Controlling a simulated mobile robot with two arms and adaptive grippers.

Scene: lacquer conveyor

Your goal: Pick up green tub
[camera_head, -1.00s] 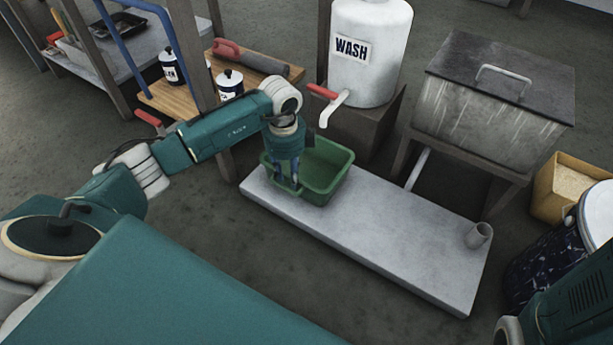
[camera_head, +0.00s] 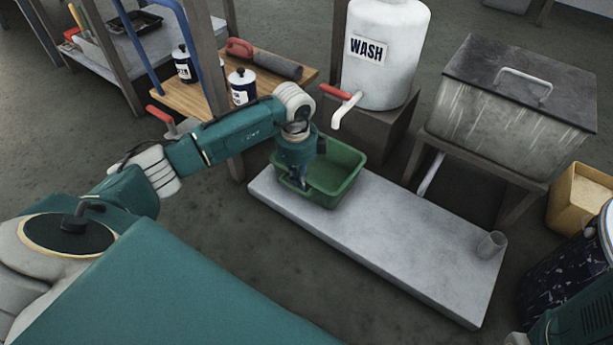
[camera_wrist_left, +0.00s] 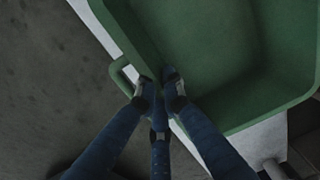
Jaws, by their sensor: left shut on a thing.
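The green tub (camera_head: 337,177) stands at the left end of the pale slab, below the tap of the wash tank. It looks empty inside. My left gripper (camera_head: 299,183) reaches down at its near left side. In the left wrist view the fingers of my left gripper (camera_wrist_left: 158,88) are closed on the wall of the green tub (camera_wrist_left: 220,60), beside a small handle loop. The tub appears level and on or very near the slab; I cannot tell if there is a gap. My right gripper is not in view.
The pale slab (camera_head: 400,240) is clear apart from a small grey cup (camera_head: 491,244) at its right end. The white wash tank (camera_head: 385,55) with a red-handled tap (camera_head: 345,105) stands behind the tub. A lidded metal box (camera_head: 520,100) is at right, and a wooden shelf (camera_head: 205,95) with cans at left.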

